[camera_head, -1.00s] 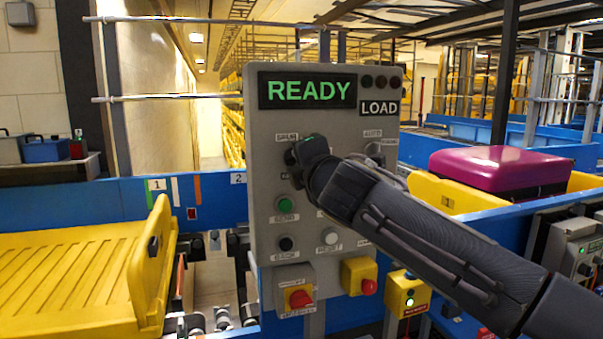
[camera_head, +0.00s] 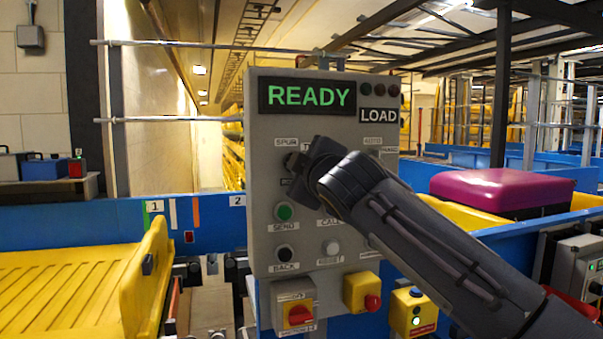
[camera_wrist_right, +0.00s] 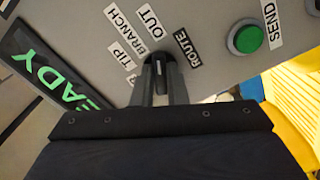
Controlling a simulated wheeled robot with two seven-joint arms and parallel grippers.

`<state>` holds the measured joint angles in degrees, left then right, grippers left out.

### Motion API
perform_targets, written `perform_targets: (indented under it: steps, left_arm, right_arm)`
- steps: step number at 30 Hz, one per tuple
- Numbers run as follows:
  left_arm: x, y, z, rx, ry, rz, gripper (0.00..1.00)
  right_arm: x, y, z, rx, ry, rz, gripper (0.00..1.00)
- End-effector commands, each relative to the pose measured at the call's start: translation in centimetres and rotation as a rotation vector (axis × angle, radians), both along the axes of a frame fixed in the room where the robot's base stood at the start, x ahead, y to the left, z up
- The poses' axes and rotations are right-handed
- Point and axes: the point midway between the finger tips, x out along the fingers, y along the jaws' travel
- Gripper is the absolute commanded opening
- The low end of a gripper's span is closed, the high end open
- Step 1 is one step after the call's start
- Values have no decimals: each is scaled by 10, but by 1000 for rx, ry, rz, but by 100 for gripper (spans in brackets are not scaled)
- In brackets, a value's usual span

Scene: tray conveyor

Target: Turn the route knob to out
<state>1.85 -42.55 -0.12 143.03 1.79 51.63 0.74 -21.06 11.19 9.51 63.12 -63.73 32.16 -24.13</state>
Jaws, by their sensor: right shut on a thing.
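The grey control panel (camera_head: 262,195) stands upright in the head view, with a green READY display at its top. The route knob (camera_wrist_right: 158,66) is dark and shows between my fingertips in the right wrist view. Labels TIP, BRANCH and OUT (camera_wrist_right: 148,20) fan out beside it, and the ROUTE label (camera_wrist_right: 187,48) is on its other side. My right gripper (camera_wrist_right: 161,76) is shut on the knob; it also shows in the head view (camera_head: 296,161), where the wrist hides most of the knob. The knob's exact pointing is hard to tell. My left gripper is out of view.
A green SEND button (camera_head: 284,211) sits below the knob, with black BACK and white RESET buttons lower. Red knobs on yellow boxes are under the panel. A yellow tray (camera_head: 75,285) lies left; a purple case (camera_head: 500,190) sits right.

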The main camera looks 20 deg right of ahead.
Motion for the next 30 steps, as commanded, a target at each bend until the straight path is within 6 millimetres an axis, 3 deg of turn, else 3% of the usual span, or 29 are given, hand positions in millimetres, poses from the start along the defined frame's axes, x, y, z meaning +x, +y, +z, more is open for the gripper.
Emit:
perform_targets:
  steps: [19, 20, 24, 30]
  left_arm:
    - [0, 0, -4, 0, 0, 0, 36]
    - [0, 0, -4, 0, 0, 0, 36]
    - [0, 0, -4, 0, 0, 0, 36]
    - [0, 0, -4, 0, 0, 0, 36]
  right_arm:
    - [1, 0, -2, 54, 8, -3, 0]
    - [1, 0, -2, 54, 8, -3, 14]
    - [1, 0, -2, 53, 6, -2, 32]
    - [0, 0, -1, 52, 5, -1, 35]
